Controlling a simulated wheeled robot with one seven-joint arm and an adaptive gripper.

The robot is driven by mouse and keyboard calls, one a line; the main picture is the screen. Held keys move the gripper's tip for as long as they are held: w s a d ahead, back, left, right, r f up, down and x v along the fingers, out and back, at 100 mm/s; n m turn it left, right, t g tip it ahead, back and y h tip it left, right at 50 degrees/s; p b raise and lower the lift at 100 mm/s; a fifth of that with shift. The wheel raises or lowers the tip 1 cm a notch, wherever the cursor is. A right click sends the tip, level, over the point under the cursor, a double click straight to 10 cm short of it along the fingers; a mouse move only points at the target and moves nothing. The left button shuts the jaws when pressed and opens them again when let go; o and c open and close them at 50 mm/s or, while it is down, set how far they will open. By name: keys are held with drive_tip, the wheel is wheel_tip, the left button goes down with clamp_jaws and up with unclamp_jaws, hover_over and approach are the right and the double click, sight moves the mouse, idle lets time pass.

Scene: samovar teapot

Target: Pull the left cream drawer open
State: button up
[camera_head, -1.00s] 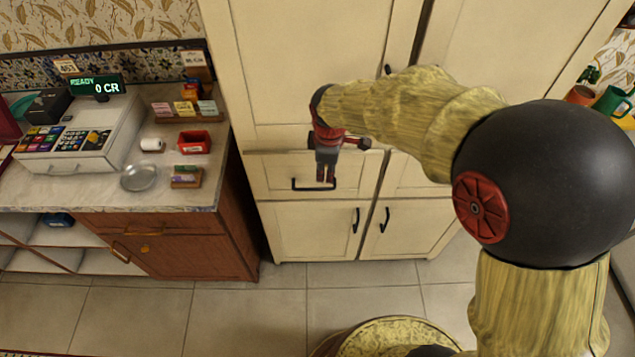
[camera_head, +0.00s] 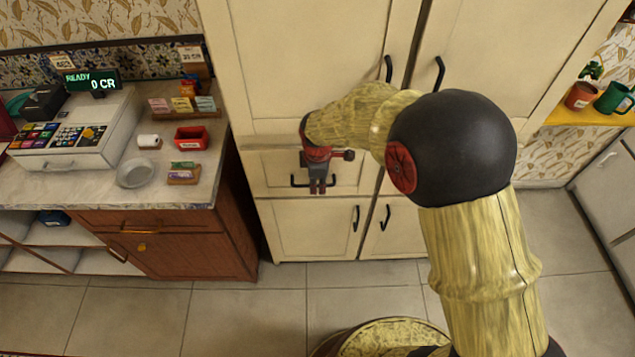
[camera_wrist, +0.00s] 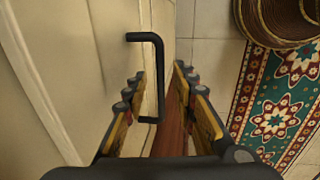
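The left cream drawer (camera_head: 268,176) is in the head view, in the cabinet's middle row, and looks closed. Its black bar handle (camera_head: 299,184) is partly hidden by my gripper (camera_head: 317,190), which points down in front of it. In the wrist view the handle (camera_wrist: 159,75) stands out from the drawer face (camera_wrist: 115,70). My gripper (camera_wrist: 160,78) is open there, with one finger on each side of the handle's bar. Both fingers look apart from the bar, and the handle is not gripped.
Two lower cream doors with black handles (camera_head: 356,218) (camera_head: 385,218) are below. A wooden counter (camera_head: 180,240) with a cash register (camera_head: 85,125) stands left. Bare tiled floor (camera_head: 240,315) lies in front. A patterned rug (camera_wrist: 275,105) shows in the wrist view.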

drive_tip(key=shift+r, duration=0.1)
clamp_jaws()
idle(0.8)
